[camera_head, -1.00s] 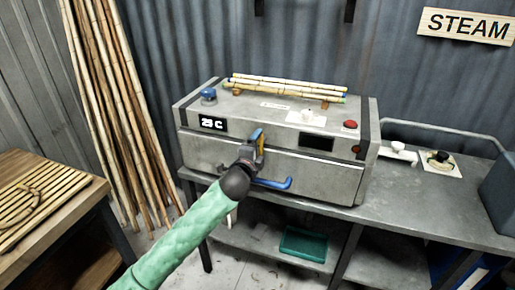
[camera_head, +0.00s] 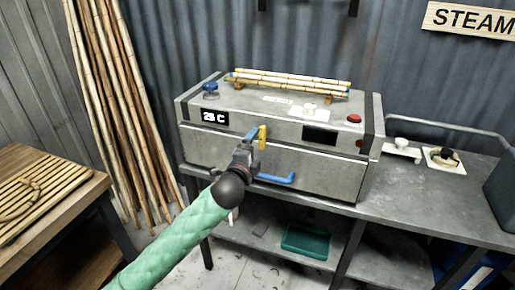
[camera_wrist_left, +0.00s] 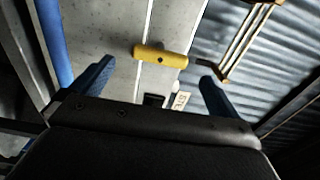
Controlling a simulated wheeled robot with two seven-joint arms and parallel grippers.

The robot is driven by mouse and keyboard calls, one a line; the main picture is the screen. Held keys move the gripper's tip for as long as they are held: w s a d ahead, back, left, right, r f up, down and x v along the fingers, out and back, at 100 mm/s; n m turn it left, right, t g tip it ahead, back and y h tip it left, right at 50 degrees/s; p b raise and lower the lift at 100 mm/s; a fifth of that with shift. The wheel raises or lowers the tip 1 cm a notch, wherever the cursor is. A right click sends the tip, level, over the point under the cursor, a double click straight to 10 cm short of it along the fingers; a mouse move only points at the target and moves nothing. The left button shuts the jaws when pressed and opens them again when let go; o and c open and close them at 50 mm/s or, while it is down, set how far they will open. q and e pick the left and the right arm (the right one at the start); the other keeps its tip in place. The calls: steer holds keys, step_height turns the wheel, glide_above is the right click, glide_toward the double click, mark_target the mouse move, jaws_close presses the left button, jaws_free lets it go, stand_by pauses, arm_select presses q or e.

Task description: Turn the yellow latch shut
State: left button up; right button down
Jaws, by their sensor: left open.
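The yellow latch (camera_head: 262,137) is on the front of the grey steam box (camera_head: 310,165), near the lid seam, and stands about upright. In the left wrist view, the latch (camera_wrist_left: 160,57) lies across the seam, between and just beyond my blue fingertips. My left gripper (camera_head: 251,140) is in front of the box at the latch, open, with nothing held. The wrist view shows its two fingers (camera_wrist_left: 157,74) spread wide, with a gap on each side of the latch. Part of the latch's base is hidden by the gripper in the head view. My right gripper is not in view.
A blue handle (camera_head: 275,178) sticks out from the box front, close below my gripper. Rattan poles (camera_head: 290,82) lie on the lid, beside a blue knob (camera_head: 210,88) and a red button (camera_head: 354,118). A wooden table (camera_head: 60,195) stands at left.

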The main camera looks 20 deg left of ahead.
arm_select(q)
steer(key=shift+s, duration=1.2)
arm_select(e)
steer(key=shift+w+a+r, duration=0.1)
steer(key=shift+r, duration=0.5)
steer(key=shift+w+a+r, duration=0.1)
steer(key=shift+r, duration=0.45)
arm_select(q)
steer(key=s+f+n+g, duration=0.3)
steer(key=f, duration=1.1)
steer(key=s+f+n+g+y, duration=0.1)
steer(key=s+f+n+g, duration=0.25)
steer(key=f, duration=0.95)
steer(key=s+f+n+g, duration=0.2)
steer(key=s+f, duration=0.1)
steer(key=f, duration=1.1)
steer(key=s+d+f+n+g, duration=0.3)
steer(key=s+f+n+g, duration=0.1)
steer(key=s+f, duration=1)
steer(key=s+d+f+n+g+h, duration=0.1)
steer(key=s+d+f+n+g, duration=0.2)
steer(key=s+f, duration=1.1)
steer(key=s+g, duration=0.1)
steer(key=s, duration=0.3)
steer(key=shift+s+f+n, duration=0.15)
steer(key=shift+f+n, duration=0.15)
steer(key=shift+n, duration=0.05)
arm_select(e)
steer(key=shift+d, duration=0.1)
